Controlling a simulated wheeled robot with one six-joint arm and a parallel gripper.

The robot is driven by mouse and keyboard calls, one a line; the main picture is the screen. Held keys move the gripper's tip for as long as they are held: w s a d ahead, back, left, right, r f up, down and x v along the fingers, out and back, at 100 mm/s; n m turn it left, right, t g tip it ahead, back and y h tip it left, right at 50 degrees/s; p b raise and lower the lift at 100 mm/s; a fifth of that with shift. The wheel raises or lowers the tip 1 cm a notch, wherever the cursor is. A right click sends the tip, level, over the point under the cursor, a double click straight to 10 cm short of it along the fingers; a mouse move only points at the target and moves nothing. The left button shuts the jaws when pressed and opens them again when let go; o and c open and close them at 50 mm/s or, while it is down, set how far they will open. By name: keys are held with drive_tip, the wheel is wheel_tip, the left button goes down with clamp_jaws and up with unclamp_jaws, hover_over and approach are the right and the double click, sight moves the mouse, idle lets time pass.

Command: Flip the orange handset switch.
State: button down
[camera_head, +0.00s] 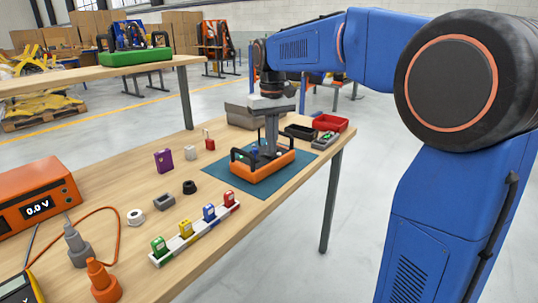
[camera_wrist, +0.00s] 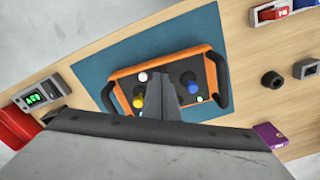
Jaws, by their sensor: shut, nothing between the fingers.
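The orange handset (camera_head: 262,187) lies on a blue mat (camera_head: 228,181) on the bench, with a black handle at each end. In the wrist view the handset (camera_wrist: 123,73) shows a white knob (camera_wrist: 143,76), a yellow knob (camera_wrist: 138,101), a blue knob (camera_wrist: 193,86) and a small green light. My gripper (camera_head: 269,152) is shut and empty, pointing down over the middle of the handset. Its fingers (camera_wrist: 170,78) cover the panel's centre in the wrist view. I cannot tell whether they touch it. The switch and its position cannot be made out.
A green handset (camera_head: 135,58) stands on the raised shelf at left. Red (camera_head: 330,123) and black (camera_head: 299,131) trays lie behind the mat. A purple box (camera_head: 163,160), small blocks and a strip of coloured padlocks (camera_head: 186,242) stand left and in front. An orange meter (camera_head: 36,198) is at far left.

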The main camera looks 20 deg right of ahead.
drive_tip(key=shift+f, duration=0.55)
idle(0.4)
wheel_tip(320, 180, up, 7)
idle(1.1)
drive_tip(key=shift+s, duration=0.1)
drive_tip(key=s+d+f+t, duration=0.1)
drive_tip(key=s+f, duration=0.5)
drive_tip(key=s, duration=0.4)
drive_tip(key=s+d+f+t, duration=0.2)
drive_tip(key=s+f, duration=0.5)
drive_tip(key=s, duration=0.4)
drive_tip(key=s+d+f+m+t, duration=0.1)
drive_tip(key=s+d+f, duration=0.1)
drive_tip(key=s+f, duration=0.4)
drive_tip(key=s, duration=0.4)
drive_tip(key=shift+s+d+f+t, duration=0.2)
drive_tip(key=shift+f+t, duration=0.05)
drive_tip(key=shift+t, duration=0.15)
